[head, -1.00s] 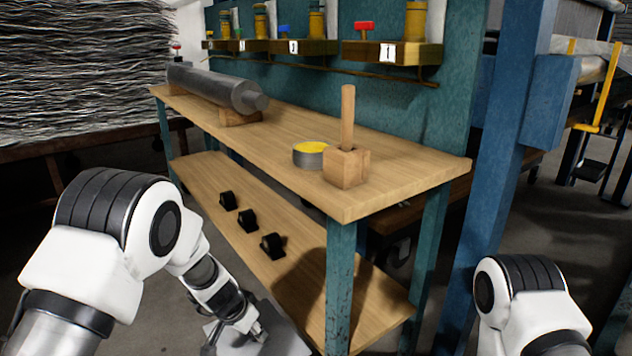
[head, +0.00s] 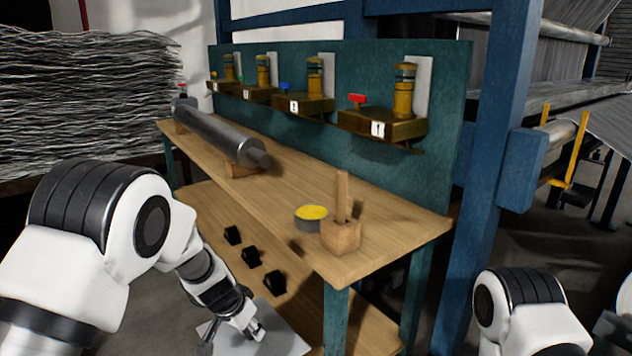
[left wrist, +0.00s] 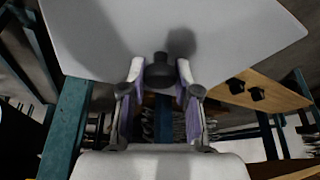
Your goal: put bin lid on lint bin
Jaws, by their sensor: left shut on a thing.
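My left gripper (head: 256,331) is low in the head view, in front of the workbench. It is shut on the black knob (left wrist: 160,72) of a flat grey bin lid, seen close in the left wrist view (left wrist: 100,30). The lid also shows at the bottom of the head view (head: 282,340), partly cut off by the frame edge. I do not see a lint bin in either view. My right arm shows at the lower right of the head view, but I cannot make out its gripper.
The workbench (head: 385,243) holds a grey roller (head: 215,135), a yellow-topped tin (head: 310,218) and a wooden block with a handle (head: 341,236). Black blocks (head: 250,257) sit on its lower shelf. A blue post (head: 480,200) stands at right. Wire stacks (head: 90,110) are at left.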

